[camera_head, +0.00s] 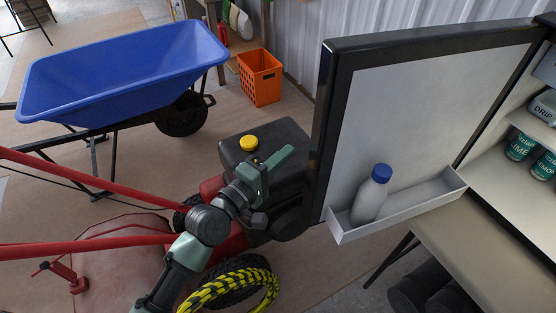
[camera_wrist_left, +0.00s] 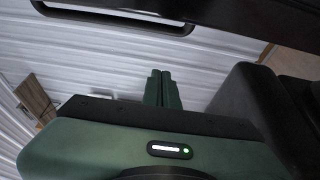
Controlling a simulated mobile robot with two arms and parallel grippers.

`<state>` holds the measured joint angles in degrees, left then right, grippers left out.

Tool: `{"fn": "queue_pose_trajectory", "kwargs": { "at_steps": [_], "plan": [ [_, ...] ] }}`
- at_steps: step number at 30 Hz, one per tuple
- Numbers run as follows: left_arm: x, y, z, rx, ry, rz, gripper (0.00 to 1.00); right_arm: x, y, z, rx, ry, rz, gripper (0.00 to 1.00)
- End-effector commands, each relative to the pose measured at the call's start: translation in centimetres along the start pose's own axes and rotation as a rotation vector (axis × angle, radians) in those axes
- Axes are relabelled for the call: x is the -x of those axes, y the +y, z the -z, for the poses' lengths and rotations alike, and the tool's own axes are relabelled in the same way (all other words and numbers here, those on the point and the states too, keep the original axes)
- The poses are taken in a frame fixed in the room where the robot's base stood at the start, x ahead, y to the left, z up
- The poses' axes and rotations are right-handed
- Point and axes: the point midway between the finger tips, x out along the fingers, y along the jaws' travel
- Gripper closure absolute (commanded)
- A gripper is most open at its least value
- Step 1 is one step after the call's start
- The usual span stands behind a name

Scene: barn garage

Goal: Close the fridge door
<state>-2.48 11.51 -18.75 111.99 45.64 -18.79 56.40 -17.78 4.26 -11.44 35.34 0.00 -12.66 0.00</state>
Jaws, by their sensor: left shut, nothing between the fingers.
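The fridge door (camera_head: 425,110) stands wide open, its white inner side facing me and its dark frame around it. A door shelf (camera_head: 430,201) at its bottom holds a white bottle (camera_head: 370,200) with a blue cap. The fridge body (camera_head: 487,168) is at the right edge, partly out of view. My left gripper (camera_head: 285,155) is shut and empty, just left of the door's free edge, with a small gap in the picture. In the left wrist view its fingers (camera_wrist_left: 162,88) are together, below a dark slotted panel (camera_wrist_left: 115,16). My right gripper is not in view.
A red machine with a black tank (camera_head: 243,151) and yellow cap stands beneath my left arm. A blue wheelbarrow (camera_head: 120,75) is at the upper left, and an orange crate (camera_head: 260,78) stands near the wall. Cans (camera_head: 520,145) stand inside the fridge.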

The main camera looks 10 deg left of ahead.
Motion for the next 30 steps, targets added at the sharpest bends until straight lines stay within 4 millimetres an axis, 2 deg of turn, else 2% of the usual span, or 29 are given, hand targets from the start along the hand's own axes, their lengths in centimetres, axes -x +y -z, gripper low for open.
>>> {"fn": "queue_pose_trajectory", "kwargs": {
  "at_steps": [1,7,10,16,30],
  "plan": [
    [-1.2,0.2,0.0,0.000,0.000,-0.002,1.00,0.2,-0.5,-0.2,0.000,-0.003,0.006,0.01],
    [-4.9,0.2,0.0,-0.002,-0.001,-0.001,1.00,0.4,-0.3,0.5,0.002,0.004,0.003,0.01],
    [-4.0,0.1,-1.7,0.002,-0.001,0.003,1.00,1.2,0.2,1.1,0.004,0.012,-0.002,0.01],
    [-3.4,0.0,-3.5,0.001,0.000,0.002,1.00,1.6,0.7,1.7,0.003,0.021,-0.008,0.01],
    [-3.2,-0.1,-3.8,-0.002,0.001,0.002,1.00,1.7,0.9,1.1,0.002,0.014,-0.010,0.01]
  ]
}}
